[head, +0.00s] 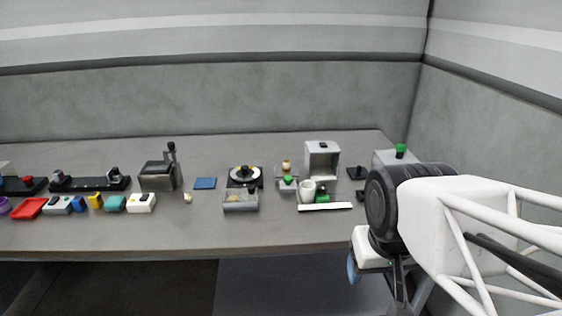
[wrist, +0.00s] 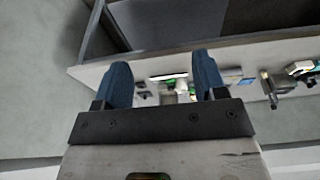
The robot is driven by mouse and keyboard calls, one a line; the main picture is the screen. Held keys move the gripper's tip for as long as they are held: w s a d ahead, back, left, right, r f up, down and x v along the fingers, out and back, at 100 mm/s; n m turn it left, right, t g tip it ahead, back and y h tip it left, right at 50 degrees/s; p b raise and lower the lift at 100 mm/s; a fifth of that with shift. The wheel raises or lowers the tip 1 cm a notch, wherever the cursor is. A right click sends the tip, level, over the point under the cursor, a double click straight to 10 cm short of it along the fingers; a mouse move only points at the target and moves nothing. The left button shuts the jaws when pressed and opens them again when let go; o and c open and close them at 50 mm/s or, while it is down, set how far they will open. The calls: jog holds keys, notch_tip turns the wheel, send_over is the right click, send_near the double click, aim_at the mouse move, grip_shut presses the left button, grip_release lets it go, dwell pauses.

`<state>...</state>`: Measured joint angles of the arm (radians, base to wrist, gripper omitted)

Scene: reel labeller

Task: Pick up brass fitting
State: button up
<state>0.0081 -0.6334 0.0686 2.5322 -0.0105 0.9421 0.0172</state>
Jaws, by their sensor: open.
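A small pale yellow piece (head: 188,198) lies on the table, right of a white box; it may be the brass fitting, but it is too small to be sure. A tan, rounded knob-like piece (head: 286,166) stands farther right, behind a green-topped block, and could also be brass. My gripper (head: 353,268) hangs in front of the table's front edge at the right, well away from both. In the wrist view my gripper (wrist: 163,72) shows two blue fingers spread apart with nothing held between them. I cannot make out the fitting in the wrist view.
The table (head: 90,232) carries a turntable device (head: 244,176), a clear-sided tray (head: 240,203), a white cup (head: 307,191), a grey box frame (head: 322,158) and a lever press (head: 160,176). Several coloured items line the left. The front strip is mostly clear.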

dwell(0.5)
jog(key=w+r+m, duration=0.2)
jog(key=w+r, duration=0.1)
jog(key=w, duration=0.6)
jog(key=w+r+m, duration=0.1)
jog(key=w+r, duration=0.2)
jog(key=w, duration=0.5)
jog(key=m+g, duration=0.3)
jog(key=m, duration=0.9)
send_over(286, 161)
jog(key=f, duration=1.3)
jog(key=s+f, duration=0.1)
jog(key=f, duration=0.5)
jog(key=shift+d+f, duration=0.1)
jog(key=shift+f, duration=0.15)
jog(key=shift+w+f, duration=0.35)
jog(key=shift+w, duration=0.05)
